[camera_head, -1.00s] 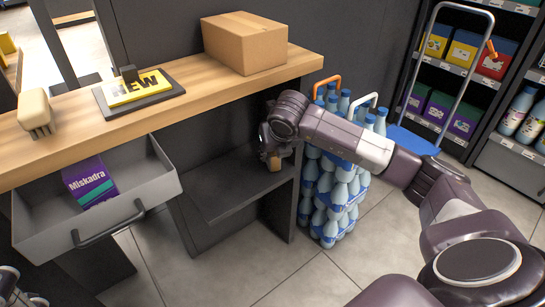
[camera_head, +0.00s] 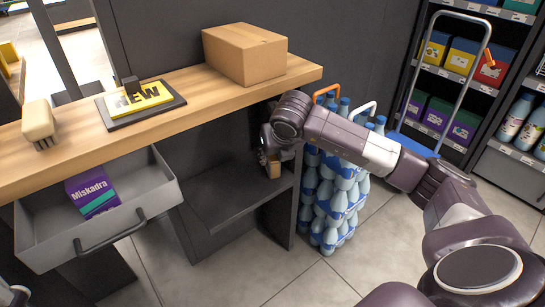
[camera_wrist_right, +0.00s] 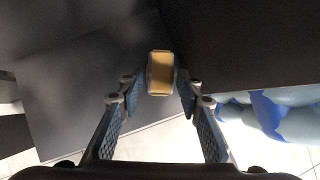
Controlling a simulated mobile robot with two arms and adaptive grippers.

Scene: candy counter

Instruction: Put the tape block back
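The tape block (camera_wrist_right: 160,72) is a small tan block with pale edges. In the wrist view it sits between the fingertips of my right gripper (camera_wrist_right: 161,83), which look closed against its two sides. In the head view my right gripper (camera_head: 272,158) is low under the counter, at the dark shelf (camera_head: 232,203), with the tan block below its fingers. I cannot tell whether the block touches the shelf. My left gripper (camera_head: 12,294) shows only as a cut-off piece at the lower left corner, and its fingers cannot be read.
The wooden counter (camera_head: 215,101) runs above the shelf, with a cardboard box (camera_head: 245,54), a NEW sign (camera_head: 142,96) and a cream block (camera_head: 39,121). An open drawer (camera_head: 150,200) holds a Miskadra box (camera_head: 92,191). Blue bottles (camera_head: 328,200) stand right of the shelf, beside a trolley (camera_head: 412,138).

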